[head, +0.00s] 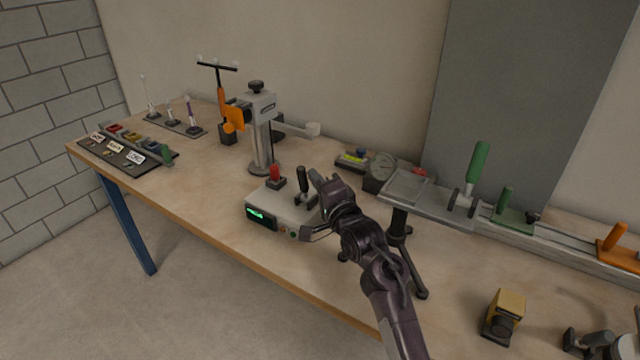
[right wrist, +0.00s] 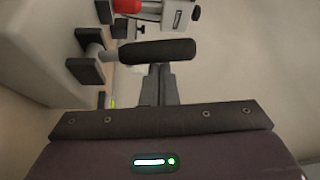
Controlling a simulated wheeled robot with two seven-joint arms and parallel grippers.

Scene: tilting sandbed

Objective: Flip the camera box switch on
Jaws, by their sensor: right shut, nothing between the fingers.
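A pale grey box (head: 284,212) with a lit green display on its front stands on the bench in the middle of the head view; I take it for the camera box. A black-handled lever (head: 302,178) stands nearly upright on its top. The lever also shows in the right wrist view (right wrist: 155,51), lying across the picture. My right gripper (head: 316,180) is shut and empty, just right of the lever. In the right wrist view its fingertips (right wrist: 159,75) reach the lever's handle; I cannot tell whether they touch. My arm hides the box's right end. My left gripper is not in view.
A red-knobbed part (head: 276,174) stands beside the lever, near a grey column stand (head: 262,130). A yellow block (head: 504,314) sits front right. The bench's left front is clear.

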